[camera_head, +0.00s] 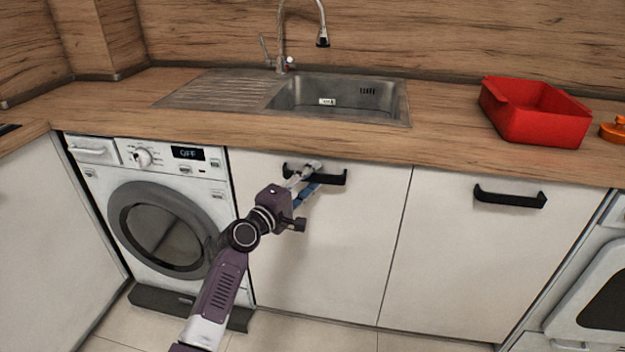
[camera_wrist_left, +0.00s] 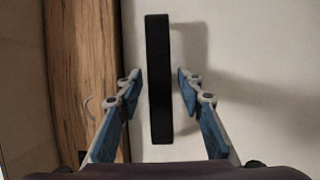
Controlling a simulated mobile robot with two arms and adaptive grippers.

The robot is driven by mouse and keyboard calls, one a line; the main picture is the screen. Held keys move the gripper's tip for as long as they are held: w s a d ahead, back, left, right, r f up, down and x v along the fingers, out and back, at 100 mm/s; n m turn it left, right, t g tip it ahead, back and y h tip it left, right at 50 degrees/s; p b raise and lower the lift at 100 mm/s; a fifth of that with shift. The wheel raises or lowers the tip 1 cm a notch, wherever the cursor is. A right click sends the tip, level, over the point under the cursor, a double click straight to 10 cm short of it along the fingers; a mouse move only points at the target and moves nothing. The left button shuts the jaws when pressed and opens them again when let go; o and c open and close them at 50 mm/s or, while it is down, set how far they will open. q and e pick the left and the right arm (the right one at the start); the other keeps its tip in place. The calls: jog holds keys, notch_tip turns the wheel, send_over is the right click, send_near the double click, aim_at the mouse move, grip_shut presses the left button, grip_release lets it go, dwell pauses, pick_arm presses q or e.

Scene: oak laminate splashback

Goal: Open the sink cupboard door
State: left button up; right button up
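The sink cupboard door (camera_head: 320,250) is a white panel below the sink, and it looks closed, flush with its neighbours. Its black bar handle (camera_head: 334,180) is near the top of the panel. My left gripper (camera_head: 315,175) is at the left half of this handle, with one finger above and one below the bar. In the left wrist view, the handle (camera_wrist_left: 158,80) stands upright in the picture between the two fingertips, with a small gap on each side. The left gripper is open and partly hides the handle in the head view. My right gripper is not in view.
A washing machine (camera_head: 165,215) stands left of the door. Another white door (camera_head: 480,260) with a black handle (camera_head: 510,197) is to the right. The metal sink (camera_head: 395,100) and a red tub (camera_head: 535,115) are on the wooden worktop (camera_head: 445,130). Floor in front looks clear.

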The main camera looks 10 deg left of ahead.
pick_arm(q)
jog(key=shift+w+d, duration=0.15)
jog(key=shift+w, duration=0.1)
jog(key=shift+c, duration=0.7)
grip_shut()
